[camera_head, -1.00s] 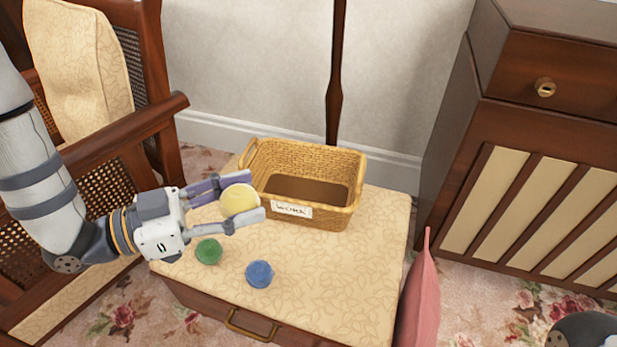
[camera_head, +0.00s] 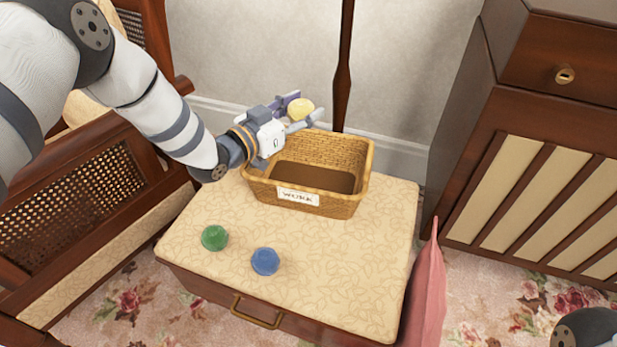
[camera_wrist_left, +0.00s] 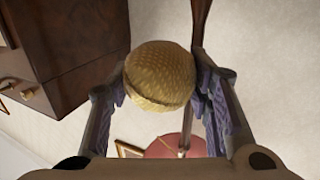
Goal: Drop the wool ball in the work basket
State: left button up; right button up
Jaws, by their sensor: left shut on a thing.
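The yellow wool ball (camera_head: 301,109) is held between the fingers of my left gripper (camera_head: 298,112), which is shut on it. The ball also shows in the left wrist view (camera_wrist_left: 160,76), between both fingers. The wicker work basket (camera_head: 338,207) stands on the padded chest, with a white label reading WORK on its front. In the head view my left gripper and the ball appear over the basket's back left part, above its rim. The basket's visible floor is brown and bare. My right gripper is not in view.
A green ball (camera_head: 215,238) and a blue ball (camera_head: 265,261) lie on the cream padded chest top (camera_head: 330,270) in front of the basket. A wooden chair (camera_head: 95,215) stands left, a drawer cabinet (camera_head: 540,150) right. A dark pole (camera_head: 344,70) rises behind the basket; a pink cushion (camera_head: 427,285) leans at the chest's right.

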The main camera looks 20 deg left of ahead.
pick_arm(q)
notch_tip(320, 180, down, 2)
jog(key=shift+f+b, duration=0.25)
jog(key=shift+b, duration=0.2)
jog(key=shift+r, duration=0.2)
jog(key=o, duration=1.2)
jog(key=v, duration=1.2)
jog(key=shift+f, duration=0.1)
